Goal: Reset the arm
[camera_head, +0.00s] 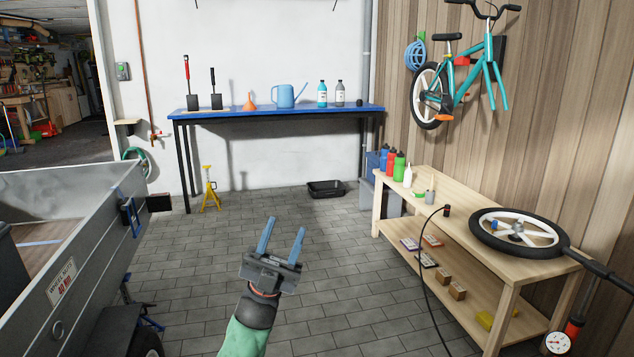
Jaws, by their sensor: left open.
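My left gripper (282,238) shows low in the middle of the head view, on a green and dark arm that comes up from the bottom edge. Its two blue fingers point up and away from me and stand apart, with nothing between them. It is over the grey paved floor (335,262) and touches nothing that I can see. My right gripper is not in view.
A wooden workbench (456,198) with a wheel (517,229), bottles and a black hose stands at the right. A metal trailer (95,247) fills the left. A blue-topped table (270,112) stands at the back wall. The paved floor between them is mostly clear.

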